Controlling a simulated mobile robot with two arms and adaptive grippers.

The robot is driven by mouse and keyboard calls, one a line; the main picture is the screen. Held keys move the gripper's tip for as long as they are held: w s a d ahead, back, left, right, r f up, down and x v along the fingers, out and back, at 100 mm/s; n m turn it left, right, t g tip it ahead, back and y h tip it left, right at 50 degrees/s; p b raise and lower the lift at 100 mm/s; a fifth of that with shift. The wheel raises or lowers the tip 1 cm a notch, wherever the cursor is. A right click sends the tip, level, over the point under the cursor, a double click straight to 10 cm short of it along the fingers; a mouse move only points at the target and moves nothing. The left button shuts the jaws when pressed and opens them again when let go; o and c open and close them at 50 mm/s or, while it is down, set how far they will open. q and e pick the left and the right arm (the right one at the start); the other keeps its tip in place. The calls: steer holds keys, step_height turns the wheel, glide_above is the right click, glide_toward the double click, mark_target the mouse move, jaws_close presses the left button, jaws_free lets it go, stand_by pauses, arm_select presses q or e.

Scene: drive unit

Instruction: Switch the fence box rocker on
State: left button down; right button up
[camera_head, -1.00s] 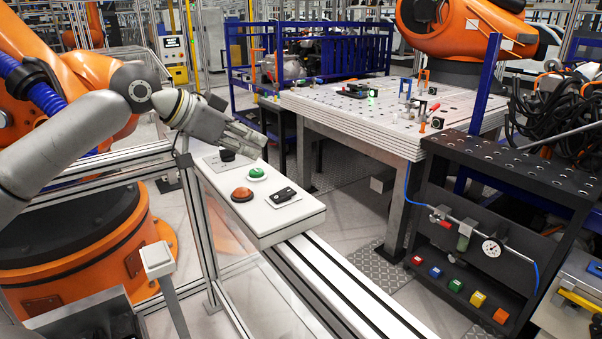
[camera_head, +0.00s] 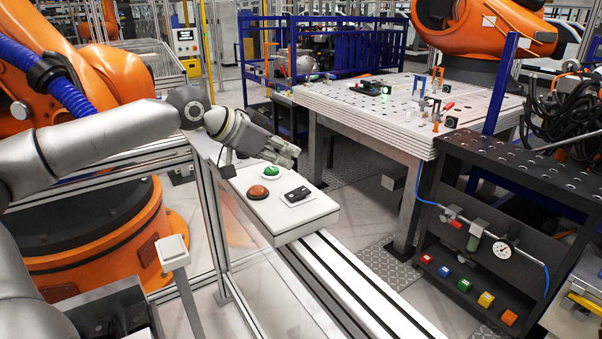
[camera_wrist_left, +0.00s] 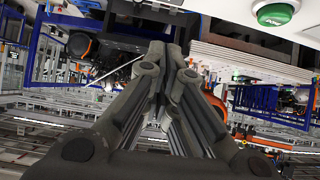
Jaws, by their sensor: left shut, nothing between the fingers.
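The fence box (camera_head: 272,218) is a white box on top of the fence rail, with a black rocker (camera_head: 297,194) on a pale plate near its front right. A red-orange button (camera_head: 258,192) is left of the rocker. A green button (camera_head: 271,171) is behind them; it also shows at the upper right of the left wrist view (camera_wrist_left: 275,14). My left gripper (camera_head: 291,155) is shut and empty, above and behind the rocker and apart from it. Its closed fingers (camera_wrist_left: 172,58) fill the middle of the left wrist view. The rocker's setting is too small to tell. My right gripper is not in view.
Fence posts and a clear panel (camera_head: 240,275) stand below the box. An orange robot base (camera_head: 100,245) is behind the fence at left. A small white box on a post (camera_head: 172,250) stands in front. A perforated worktable (camera_head: 350,110) is at the back right.

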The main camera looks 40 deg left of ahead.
mark_target(301, 191)
arm_select(q)
steer(key=x, duration=0.2)
steer(key=shift+w+d+f+p, duration=0.15)
steer(key=shift+w+f+p, duration=0.05)
steer(key=shift+p, duration=0.1)
steer(key=shift+x, duration=0.8)
step_height(301, 191, down, 2)
steer(key=shift+w+d+f+p, duration=0.1)
steer(key=shift+w+f+p, duration=0.05)
steer(key=shift+p, duration=0.6)
steer(key=shift+f, duration=0.75)
steer(key=shift+w, duration=0.1)
